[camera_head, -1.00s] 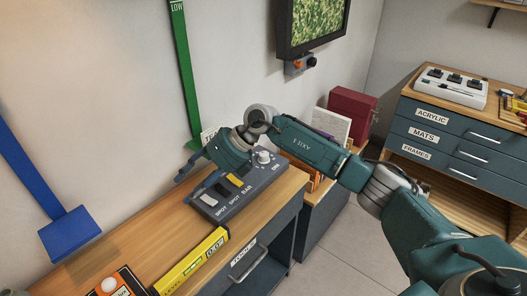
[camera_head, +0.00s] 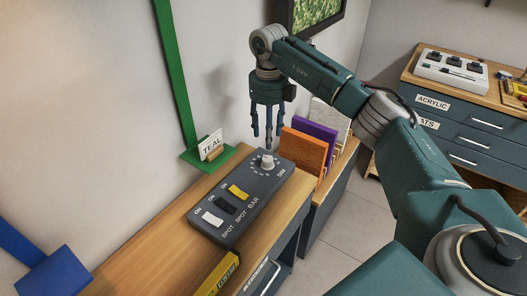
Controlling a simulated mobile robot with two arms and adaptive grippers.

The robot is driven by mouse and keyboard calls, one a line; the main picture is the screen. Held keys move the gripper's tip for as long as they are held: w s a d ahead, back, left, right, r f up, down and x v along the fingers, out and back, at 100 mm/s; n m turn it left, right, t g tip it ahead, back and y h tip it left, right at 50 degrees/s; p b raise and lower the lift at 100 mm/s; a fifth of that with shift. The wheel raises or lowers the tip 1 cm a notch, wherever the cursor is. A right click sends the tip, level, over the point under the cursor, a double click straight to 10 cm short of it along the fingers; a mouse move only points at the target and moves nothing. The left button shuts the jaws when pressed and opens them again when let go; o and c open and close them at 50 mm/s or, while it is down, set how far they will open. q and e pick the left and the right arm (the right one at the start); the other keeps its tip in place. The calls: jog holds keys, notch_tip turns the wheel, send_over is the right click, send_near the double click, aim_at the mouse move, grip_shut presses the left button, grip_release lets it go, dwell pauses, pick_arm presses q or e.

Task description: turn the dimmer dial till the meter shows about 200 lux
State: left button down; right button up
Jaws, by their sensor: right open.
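The dimmer dial (camera_head: 267,161) is a pale round knob marked DIM at the far end of a dark grey control box (camera_head: 243,217) on the wooden bench. The box also carries a white switch (camera_head: 212,219), a black switch (camera_head: 225,204) and a yellow switch (camera_head: 238,191). My right gripper (camera_head: 268,138) is open and empty, its fingers pointing down. It hangs above and close to the dial; I cannot tell the exact gap. The meter is not recognisable in view. My left gripper is not in view.
Orange (camera_head: 303,152) and purple (camera_head: 318,130) panels stand right of the dial, close to my fingers. A yellow level (camera_head: 217,274) lies at the front. The bench left of the box is clear.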

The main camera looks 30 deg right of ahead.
jog(key=p, duration=0.1)
send_over(268, 158)
jog(key=f, duration=0.5)
jog(key=shift+s+a, duration=0.1)
jog(key=shift+s, duration=0.15)
jog(key=f, duration=0.2)
jog(key=shift+w+f, duration=0.2)
jog(key=shift+f, duration=0.15)
jog(key=shift+f+p, duration=0.35)
jog(key=shift+f, duration=0.55)
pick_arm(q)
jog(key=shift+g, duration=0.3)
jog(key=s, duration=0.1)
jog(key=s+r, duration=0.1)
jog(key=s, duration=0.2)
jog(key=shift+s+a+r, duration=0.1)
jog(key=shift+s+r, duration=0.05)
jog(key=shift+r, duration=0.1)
pick_arm(e)
jog(key=c, duration=1.2)
